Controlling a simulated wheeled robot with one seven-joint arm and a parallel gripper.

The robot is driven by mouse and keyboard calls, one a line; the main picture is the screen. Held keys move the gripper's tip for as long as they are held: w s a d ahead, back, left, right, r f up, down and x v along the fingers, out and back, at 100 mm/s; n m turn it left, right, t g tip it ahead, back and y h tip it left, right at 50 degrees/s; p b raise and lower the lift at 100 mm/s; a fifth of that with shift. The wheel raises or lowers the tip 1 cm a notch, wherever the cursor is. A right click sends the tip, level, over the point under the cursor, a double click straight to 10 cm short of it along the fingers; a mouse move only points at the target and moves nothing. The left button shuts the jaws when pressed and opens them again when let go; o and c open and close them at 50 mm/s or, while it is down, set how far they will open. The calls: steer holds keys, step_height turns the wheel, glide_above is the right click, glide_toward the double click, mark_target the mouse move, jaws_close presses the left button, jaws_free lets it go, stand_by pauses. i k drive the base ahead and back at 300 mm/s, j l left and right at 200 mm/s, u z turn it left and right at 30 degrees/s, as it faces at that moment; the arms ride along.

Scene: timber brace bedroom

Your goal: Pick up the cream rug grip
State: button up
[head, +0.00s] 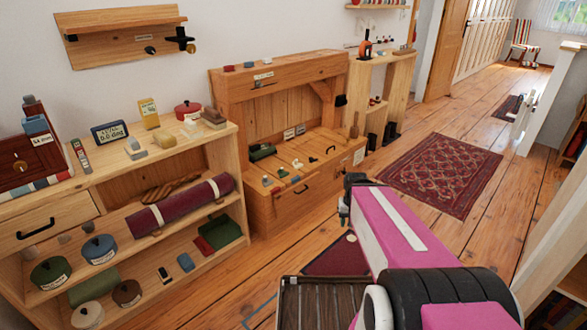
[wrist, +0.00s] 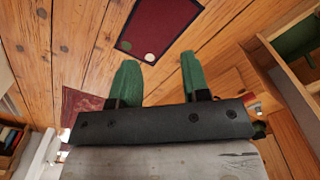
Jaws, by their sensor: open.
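The cream rug grip appears to be the small pale disc (wrist: 150,57) on the corner of a dark red mat (wrist: 165,25) in the wrist view. My gripper (wrist: 158,59) is open and empty, with its green fingertips apart. In the picture the disc lies between the fingertips; the height gap is hard to judge. In the head view, the mat (head: 335,262) lies on the floor, partly hidden by my pink arm. A small round disc (head: 351,238) shows on it, below my gripper (head: 344,214). A second, brownish disc (wrist: 168,2) sits at the mat's far edge in the wrist view.
A wooden bench (head: 300,205) and a loaded shelf unit (head: 120,240) stand along the left wall. A patterned red rug (head: 440,172) lies farther back. The plank floor (head: 430,125) is open beyond it. A white post (head: 540,105) stands at the right.

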mark_target(296, 165)
steer(key=i+j+z, duration=0.2)
steer(key=i+j, duration=0.4)
steer(key=i+j+z, duration=0.2)
steer(key=i+j, duration=0.4)
steer(key=j, duration=0.05)
